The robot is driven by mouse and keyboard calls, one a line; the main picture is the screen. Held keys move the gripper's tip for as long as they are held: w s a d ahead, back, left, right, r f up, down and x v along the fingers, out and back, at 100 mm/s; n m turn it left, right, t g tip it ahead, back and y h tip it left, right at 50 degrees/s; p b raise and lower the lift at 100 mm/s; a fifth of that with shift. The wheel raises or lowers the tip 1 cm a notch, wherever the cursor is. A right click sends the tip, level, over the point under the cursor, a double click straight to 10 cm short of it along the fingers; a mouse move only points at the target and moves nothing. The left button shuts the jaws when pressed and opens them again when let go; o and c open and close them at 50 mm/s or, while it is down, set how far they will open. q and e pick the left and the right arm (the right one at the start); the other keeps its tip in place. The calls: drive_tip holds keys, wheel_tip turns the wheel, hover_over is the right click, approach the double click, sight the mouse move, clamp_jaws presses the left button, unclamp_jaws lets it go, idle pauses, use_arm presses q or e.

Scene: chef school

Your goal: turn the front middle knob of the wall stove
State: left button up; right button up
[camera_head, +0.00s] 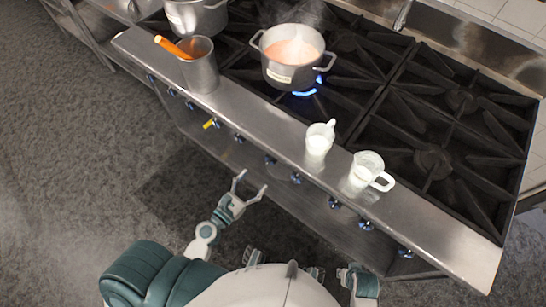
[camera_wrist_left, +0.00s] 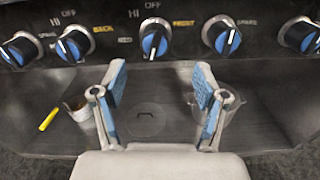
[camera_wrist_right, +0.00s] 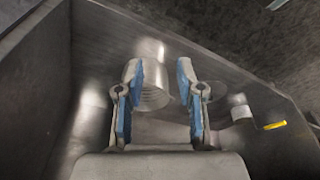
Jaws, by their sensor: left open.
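A row of blue-faced knobs runs along the stove's front (camera_head: 334,203). In the left wrist view, a middle knob (camera_wrist_left: 154,40) is straight ahead, between lettering that reads BACK and FRONT; other knobs stand to its left (camera_wrist_left: 75,45) and right (camera_wrist_left: 222,36). I cannot tell for certain which is the front middle one. My left gripper (camera_head: 253,180) is open and empty, just short of the panel; in its wrist view (camera_wrist_left: 158,85) its fingers sit below the middle knob, apart from it. My right gripper (camera_wrist_right: 159,72) is open and empty, facing a metal surface.
A pot (camera_head: 292,55) sits over a blue flame. A yellow object (camera_wrist_left: 48,120) shows at the lower left.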

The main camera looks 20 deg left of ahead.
sight(268, 162)
use_arm(q)
drive_tip(key=x, duration=0.2)
drive_tip(key=p+x, duration=0.1)
drive_tip(key=x, duration=0.1)
drive_tip(key=a+p+x, duration=0.1)
drive_tip(key=x, duration=0.1)
drive_tip(key=shift+w+r, duration=0.1)
drive_tip(key=shift+w, duration=0.4)
drive_tip(key=x, duration=0.3)
drive_tip(key=shift+w+d+f+p, duration=0.2)
drive_tip(key=shift+w+f+p, duration=0.05)
drive_tip(key=shift+p, duration=0.15)
drive_tip(key=shift+w+d, duration=0.35)
drive_tip(key=shift+d, duration=0.15)
drive_tip(key=shift+a, duration=0.35)
drive_tip(key=c, duration=0.9)
drive_tip(key=shift+c, duration=1.3)
use_arm(e)
wheel_tip(268, 162, down, 10)
drive_tip(key=a, duration=0.1)
drive_tip(key=shift+s+r, duration=0.25)
